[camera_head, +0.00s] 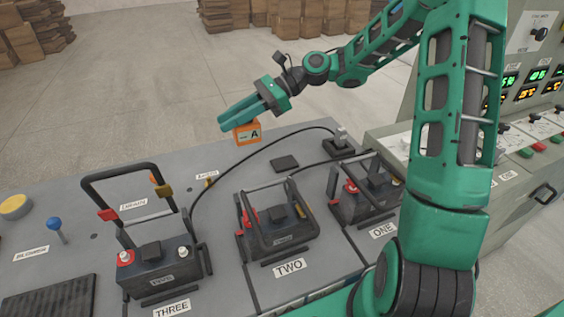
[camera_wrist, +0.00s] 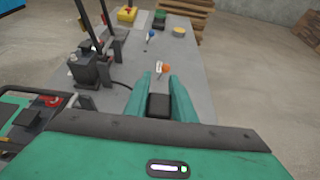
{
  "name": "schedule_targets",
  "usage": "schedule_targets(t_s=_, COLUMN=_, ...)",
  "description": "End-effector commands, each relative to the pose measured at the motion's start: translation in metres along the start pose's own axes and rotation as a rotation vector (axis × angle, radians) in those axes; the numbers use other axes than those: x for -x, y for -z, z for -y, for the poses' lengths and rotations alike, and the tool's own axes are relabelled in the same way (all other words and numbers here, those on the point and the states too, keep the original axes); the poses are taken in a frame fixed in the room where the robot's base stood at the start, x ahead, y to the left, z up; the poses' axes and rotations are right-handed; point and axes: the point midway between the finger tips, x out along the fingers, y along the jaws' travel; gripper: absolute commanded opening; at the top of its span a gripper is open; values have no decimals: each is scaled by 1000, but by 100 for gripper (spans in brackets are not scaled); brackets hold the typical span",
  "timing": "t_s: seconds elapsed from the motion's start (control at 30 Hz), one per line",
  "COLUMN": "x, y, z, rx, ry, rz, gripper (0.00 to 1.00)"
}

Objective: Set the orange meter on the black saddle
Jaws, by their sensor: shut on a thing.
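The orange meter (camera_head: 247,134) is a small block with a pale face marked A. My gripper (camera_head: 231,121) is shut on it, and the meter shows just under the green fingers, over the far edge of the bench top. In the wrist view an orange and white thing (camera_wrist: 165,69) shows at the fingertips of my gripper (camera_wrist: 160,80). The black saddle (camera_head: 285,163) looks like a low dark pad on the bench, to the right of the meter and nearer to me, apart from it. Its top looks bare.
Batteries with upright handles stand along the near side of the grey bench (camera_head: 225,160), labelled THREE (camera_head: 160,277), TWO (camera_head: 277,236) and ONE (camera_head: 365,195). A control console (camera_head: 535,110) stands right.

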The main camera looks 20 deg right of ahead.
Motion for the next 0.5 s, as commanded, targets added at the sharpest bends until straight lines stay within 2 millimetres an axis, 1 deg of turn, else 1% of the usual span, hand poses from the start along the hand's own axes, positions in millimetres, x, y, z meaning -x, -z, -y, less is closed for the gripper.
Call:
schedule_targets(t_s=0.07, x=-6, y=10, z=0, rx=-2, ry=-4, rz=1, gripper=0)
schedule_targets(t_s=0.17, x=-6, y=18, z=0, rx=-2, ry=-3, rz=0, gripper=0)
schedule_targets(t_s=0.27, x=2, y=31, z=2, rx=-3, ry=-1, rz=0, gripper=0)
schedule_targets(t_s=0.5, x=34, y=75, z=6, rx=-3, ry=-1, rz=1, gripper=0)
